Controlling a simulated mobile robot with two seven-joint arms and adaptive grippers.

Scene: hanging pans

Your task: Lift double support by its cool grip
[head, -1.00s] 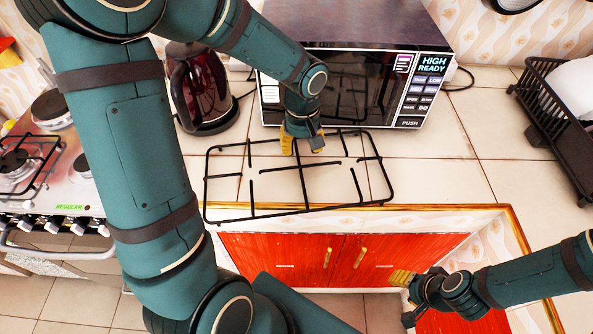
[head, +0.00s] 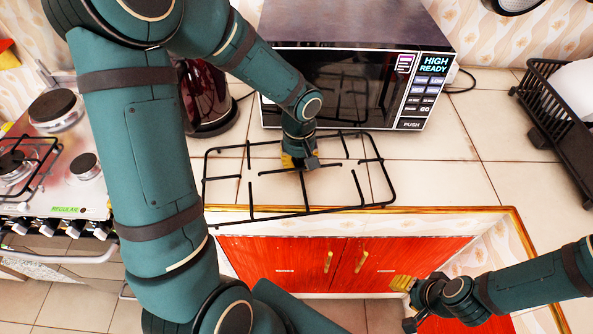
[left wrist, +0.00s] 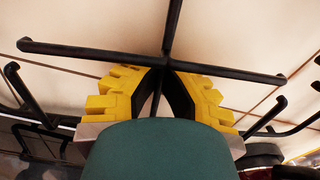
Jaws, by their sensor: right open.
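The double support (head: 250,198) is a black wire grate with short inward prongs, over the tiled counter in front of the microwave in the head view. Its bars also cross the left wrist view (left wrist: 235,72). My left gripper (head: 299,165) points down at the grate's middle. Its yellow fingers (left wrist: 167,85) close from both sides around a bar where bars cross; the fingertips are partly hidden. Whether the grate touches the counter is hard to tell. My right gripper (head: 405,284) is open and empty at the lower right, before the red cabinet, away from the grate.
A microwave (head: 340,85) stands right behind the grate, with a dark kettle (head: 207,105) to its left. A stove (head: 65,180) is at far left, a black dish rack (head: 560,125) at right. The counter between microwave and rack is clear.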

